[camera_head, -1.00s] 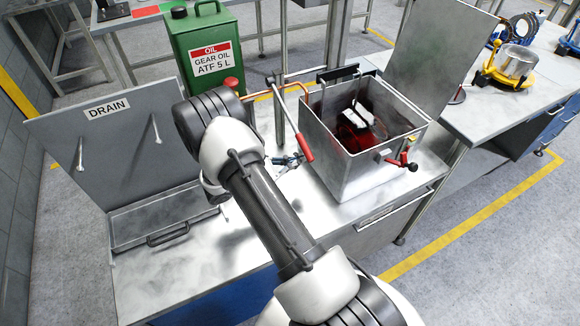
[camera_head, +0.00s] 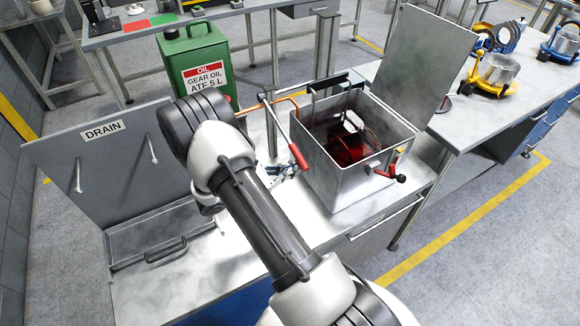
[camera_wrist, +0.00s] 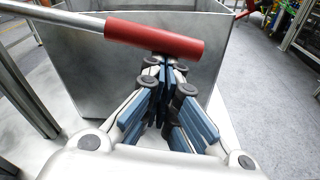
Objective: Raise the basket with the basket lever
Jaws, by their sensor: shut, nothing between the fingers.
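The basket lever (camera_head: 278,123) is a grey rod with a red grip (camera_head: 299,156), slanting down beside the left wall of the metal tank. In the wrist view its red grip (camera_wrist: 155,38) lies across the far end of my gripper (camera_wrist: 166,62). My fingers are closed together and empty, with their tips at the grip's lower edge; I cannot tell whether they touch. In the head view my gripper (camera_head: 285,167) is partly hidden behind my arm, near the grip. The basket (camera_head: 352,122) shows inside the tank as a pale handle above a red round part.
The open tank (camera_head: 345,182) stands on a metal bench, its lid raised behind. A small red-handled valve (camera_head: 385,172) sits on its front. A green oil can (camera_head: 197,52) stands behind, and the drain tray (camera_head: 165,235) is at left.

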